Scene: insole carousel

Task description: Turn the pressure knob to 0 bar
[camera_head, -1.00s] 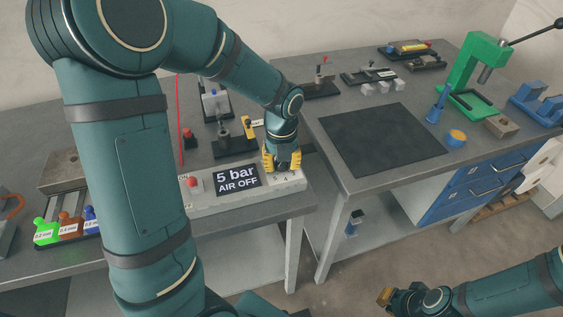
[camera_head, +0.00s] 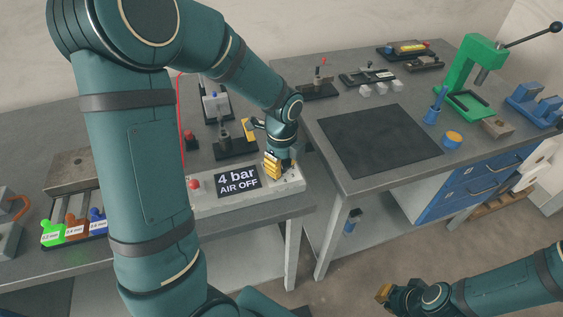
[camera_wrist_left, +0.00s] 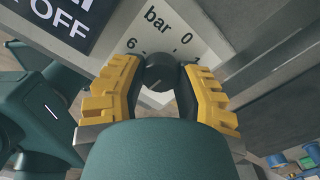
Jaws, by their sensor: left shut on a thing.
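The control panel (camera_head: 213,205) is a grey box on the left table's front edge. Its display (camera_head: 238,181) reads "4 bar AIR OFF". My left gripper (camera_head: 280,165) is at the panel's right end, pointing down. In the left wrist view my left gripper (camera_wrist_left: 160,78) is shut on the dark round pressure knob (camera_wrist_left: 161,72), with a yellow-padded finger on each side. The scale (camera_wrist_left: 165,35) around the knob shows "bar", "0" and "6"; other marks are partly hidden by the fingers. My right gripper (camera_head: 386,293) is away from the tables, low in the head view, too small to judge.
A red button (camera_head: 194,184) is left of the display. Green, brown and blue labelled pieces (camera_head: 74,228) stand at the left. The right table holds a black mat (camera_head: 372,138) and a green press (camera_head: 475,75). A gap separates the tables.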

